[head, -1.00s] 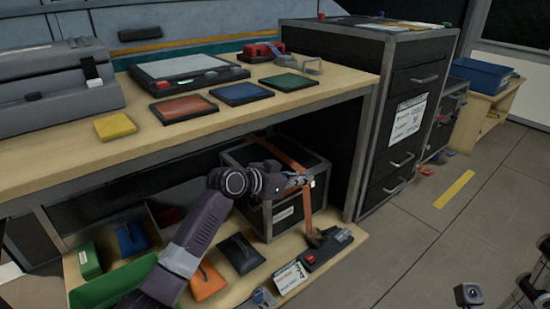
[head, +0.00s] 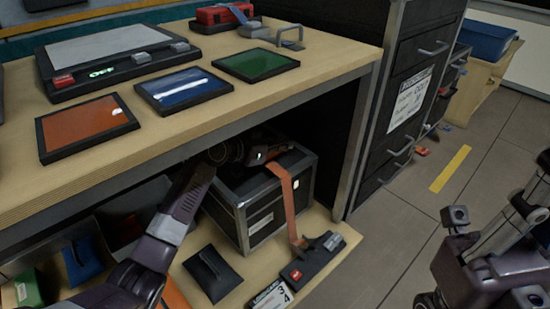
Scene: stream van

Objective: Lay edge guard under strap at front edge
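A dark metal-edged case (head: 262,222) stands on the lower shelf. An orange strap (head: 287,195) crosses its top and hangs down its front face. The strap's lower end reaches a dark ratchet piece (head: 312,262) with a red button on the shelf. My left gripper (head: 268,160) is over the case top, beside the strap, in the shadow under the bench. Its fingers are too dark to tell open from shut. I cannot make out an edge guard at the strap's front bend. My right arm shows at the right, away from the case; its fingers cannot be made out.
The bench top (head: 205,130) overhangs the case. It holds orange (head: 88,128), blue (head: 184,90) and green (head: 258,66) panels.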

